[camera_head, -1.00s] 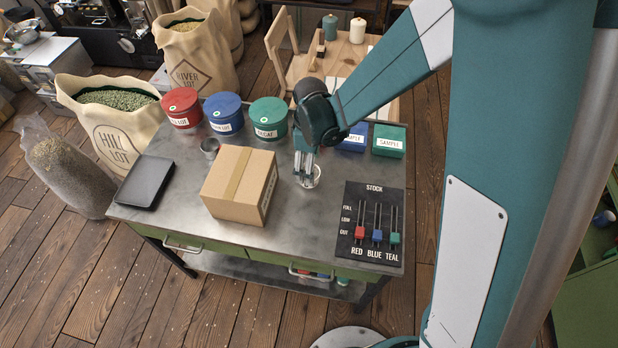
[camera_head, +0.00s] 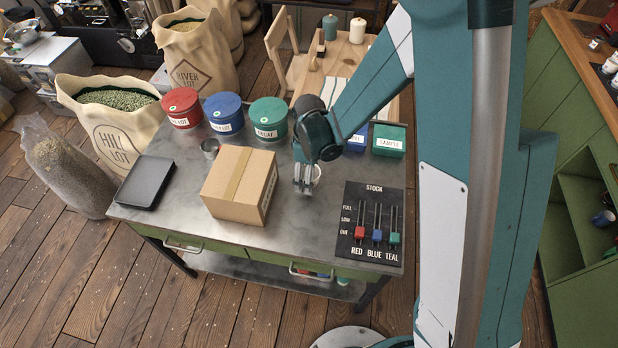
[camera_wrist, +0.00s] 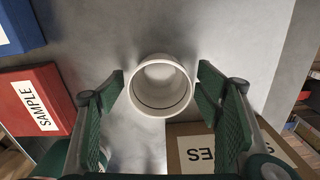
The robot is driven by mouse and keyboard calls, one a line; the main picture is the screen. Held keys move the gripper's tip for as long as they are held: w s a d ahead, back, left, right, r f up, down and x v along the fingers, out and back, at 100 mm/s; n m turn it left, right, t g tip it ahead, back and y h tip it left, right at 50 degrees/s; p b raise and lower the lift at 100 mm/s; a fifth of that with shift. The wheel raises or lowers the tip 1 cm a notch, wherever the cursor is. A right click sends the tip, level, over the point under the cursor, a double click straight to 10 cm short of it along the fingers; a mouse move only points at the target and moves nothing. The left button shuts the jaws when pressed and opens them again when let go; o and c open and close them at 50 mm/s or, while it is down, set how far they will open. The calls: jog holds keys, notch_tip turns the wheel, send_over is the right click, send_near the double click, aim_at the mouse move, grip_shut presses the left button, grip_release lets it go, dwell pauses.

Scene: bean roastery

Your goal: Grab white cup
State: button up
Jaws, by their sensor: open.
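The white cup (camera_wrist: 160,86) stands on the metal table, and I look down into its empty round mouth in the wrist view. In the head view the cup (camera_head: 316,172) is mostly hidden behind my gripper (camera_head: 304,188). In the wrist view my gripper (camera_wrist: 160,92) is open, pointing down, with one green pad on each side of the cup. Gaps show between the pads and the cup's rim, so it is not held.
A cardboard box (camera_head: 232,205) stands close on the left. The stock board (camera_head: 346,235) with sliders lies at right front. Red (camera_head: 181,108), blue (camera_head: 224,113) and teal (camera_head: 268,119) tins line the back. A teal sample box (camera_head: 388,140) stands back right.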

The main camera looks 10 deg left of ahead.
jog(key=shift+c, duration=0.5)
jog(key=c, duration=1)
jog(key=shift+r, duration=0.15)
jog(key=shift+r, duration=4.85)
